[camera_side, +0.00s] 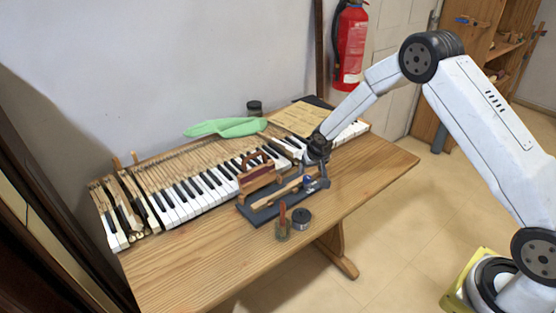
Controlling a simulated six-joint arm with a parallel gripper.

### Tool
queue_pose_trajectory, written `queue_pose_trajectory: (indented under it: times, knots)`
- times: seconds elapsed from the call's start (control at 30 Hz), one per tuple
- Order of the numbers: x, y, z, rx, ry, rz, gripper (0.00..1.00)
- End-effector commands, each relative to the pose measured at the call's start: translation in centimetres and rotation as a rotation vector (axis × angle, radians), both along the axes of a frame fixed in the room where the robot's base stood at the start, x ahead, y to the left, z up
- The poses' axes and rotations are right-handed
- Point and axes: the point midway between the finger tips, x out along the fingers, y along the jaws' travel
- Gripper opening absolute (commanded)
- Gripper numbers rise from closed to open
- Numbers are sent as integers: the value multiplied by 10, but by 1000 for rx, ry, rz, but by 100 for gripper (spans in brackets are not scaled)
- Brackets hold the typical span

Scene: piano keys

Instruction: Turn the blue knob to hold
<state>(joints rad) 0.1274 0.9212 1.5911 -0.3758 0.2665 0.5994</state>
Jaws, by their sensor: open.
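A small blue knob (307,178) sits at the right end of a dark clamping fixture (259,217) on the table. A pale wooden piece (280,194) lies along the fixture, left of the knob. My gripper (314,164) points down just above and behind the knob. Its jaws are small and dark here, and I cannot tell whether they touch anything. The knob's marking and its turned position are too small to read.
Piano keys (190,202) run along the back of the wooden table (190,268). A wooden block with a handle (257,180) stands behind the fixture. A glass jar with a brush (283,228) and a dark round tin (301,219) stand in front. The front left table is clear.

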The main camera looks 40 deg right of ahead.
Motion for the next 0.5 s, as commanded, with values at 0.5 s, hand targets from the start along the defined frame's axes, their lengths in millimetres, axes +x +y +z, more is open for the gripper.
queue_pose_trajectory:
  times: [0.5]
  knots:
    - [17, -7, -46, 0, 0, 0, 76]
